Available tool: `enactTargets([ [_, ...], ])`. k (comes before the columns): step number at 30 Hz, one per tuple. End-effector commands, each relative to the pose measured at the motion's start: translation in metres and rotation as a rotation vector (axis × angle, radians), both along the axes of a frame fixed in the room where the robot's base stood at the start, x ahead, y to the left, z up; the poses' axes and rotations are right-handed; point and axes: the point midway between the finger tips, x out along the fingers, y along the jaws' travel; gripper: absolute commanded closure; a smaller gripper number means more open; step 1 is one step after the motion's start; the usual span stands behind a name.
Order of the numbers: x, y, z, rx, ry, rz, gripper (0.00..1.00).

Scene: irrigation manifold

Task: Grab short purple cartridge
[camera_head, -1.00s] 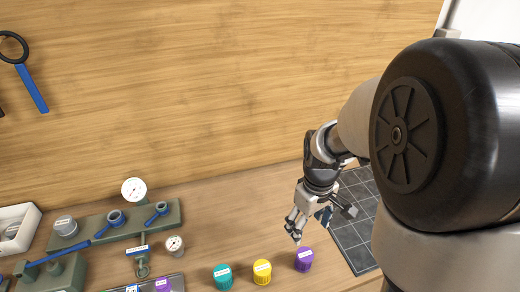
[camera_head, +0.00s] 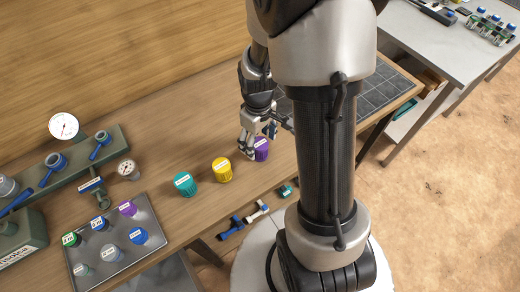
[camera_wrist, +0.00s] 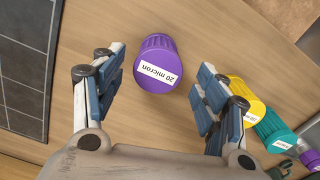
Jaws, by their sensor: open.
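A purple cartridge (camera_head: 261,150) stands on the wooden bench, partly hidden behind my gripper in the head view. In the wrist view the purple cartridge (camera_wrist: 157,64) shows a white label reading "20 micron". My gripper (camera_head: 257,143) is open and points down at it. In the wrist view the cartridge lies between the two spread fingers, with a gap on each side. I cannot tell how far above it the fingertips are. Another purple cartridge (camera_head: 128,209) sits on the metal tray at the left.
A yellow cartridge (camera_head: 222,170) and a teal cartridge (camera_head: 185,184) stand in a row left of the purple one. The metal tray (camera_head: 150,254) holds several caps. A dark tiled mat (camera_head: 371,92) lies to the right. The manifold with gauges stands at the left.

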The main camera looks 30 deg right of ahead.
Motion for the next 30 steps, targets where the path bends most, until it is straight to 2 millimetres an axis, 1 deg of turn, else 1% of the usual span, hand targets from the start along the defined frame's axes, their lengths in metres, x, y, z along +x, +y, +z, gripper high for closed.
enactTargets([
  [1,-0.002,-0.001,-0.008,0.0,0.002,-0.001,0.33],
  [6,-0.005,-0.004,-0.036,0.001,0.003,-0.001,0.33],
  [9,-0.005,-0.004,-0.047,0.001,0.003,0.0,0.33],
  [16,-0.004,-0.004,-0.046,0.0,0.0,0.0,0.33],
  [30,-0.004,-0.004,-0.046,0.0,0.001,0.0,0.64],
])
